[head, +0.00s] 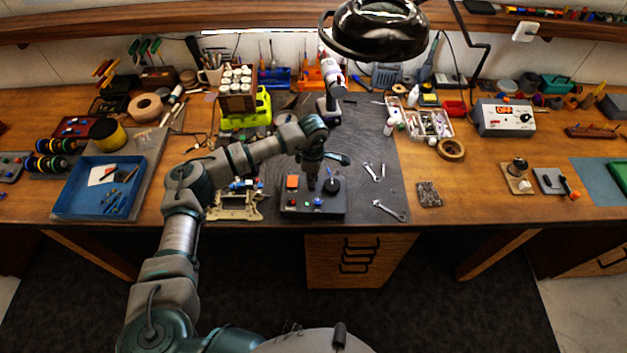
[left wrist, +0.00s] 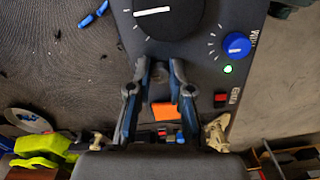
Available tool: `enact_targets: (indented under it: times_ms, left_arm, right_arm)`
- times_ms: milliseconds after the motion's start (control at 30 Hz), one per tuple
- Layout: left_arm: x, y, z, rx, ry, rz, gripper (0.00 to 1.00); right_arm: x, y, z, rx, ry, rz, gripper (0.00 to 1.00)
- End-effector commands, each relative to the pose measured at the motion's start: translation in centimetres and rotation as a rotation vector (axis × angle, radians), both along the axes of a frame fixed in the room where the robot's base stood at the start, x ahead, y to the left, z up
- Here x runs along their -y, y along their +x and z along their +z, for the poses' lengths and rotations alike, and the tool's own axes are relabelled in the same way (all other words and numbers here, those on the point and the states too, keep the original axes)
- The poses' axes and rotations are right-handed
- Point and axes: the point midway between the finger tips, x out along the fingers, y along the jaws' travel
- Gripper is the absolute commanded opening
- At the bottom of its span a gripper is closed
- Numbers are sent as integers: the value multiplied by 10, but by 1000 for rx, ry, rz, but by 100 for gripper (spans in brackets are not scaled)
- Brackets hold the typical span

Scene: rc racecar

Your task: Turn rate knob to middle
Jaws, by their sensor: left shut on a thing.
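The dark control box (head: 330,211) lies near the front edge of the bench. In the head view it carries a large black dial (head: 332,186), a blue knob (head: 318,202) and an orange square (head: 292,182). My left gripper (head: 312,186) points down over it. In the left wrist view, its fingers (left wrist: 159,68) are shut on a small dark knob (left wrist: 160,82), mostly hidden between them. I cannot read that knob's label or pointer. The large dial (left wrist: 165,22) with its white line and the blue knob (left wrist: 237,45) stand clear of the fingers. My right gripper is not in view.
A green lamp (left wrist: 228,69) glows on the box. Wrenches (head: 388,211) lie right of it on the dark mat (head: 360,140). A small tan frame (head: 235,206) stands to its left. A blue tray (head: 75,205) is farther left. A black lamp (head: 375,30) hangs above.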

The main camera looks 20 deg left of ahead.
Motion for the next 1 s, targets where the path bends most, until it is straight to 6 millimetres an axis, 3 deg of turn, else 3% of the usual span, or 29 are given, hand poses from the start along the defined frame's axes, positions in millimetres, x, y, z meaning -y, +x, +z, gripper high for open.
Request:
enact_targets:
  times_ms: [667,700,800,1000]
  left_arm:
    - [-2,1,0,2,4,-64,0]
    - [-2,1,0,2,4,-64,25]
    - [-2,1,0,2,3,-64,45]
    - [-1,0,0,2,1,-65,45]
  right_arm:
    - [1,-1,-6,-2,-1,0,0]
    - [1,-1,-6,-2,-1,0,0]
    - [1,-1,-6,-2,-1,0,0]
    - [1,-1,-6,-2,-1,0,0]
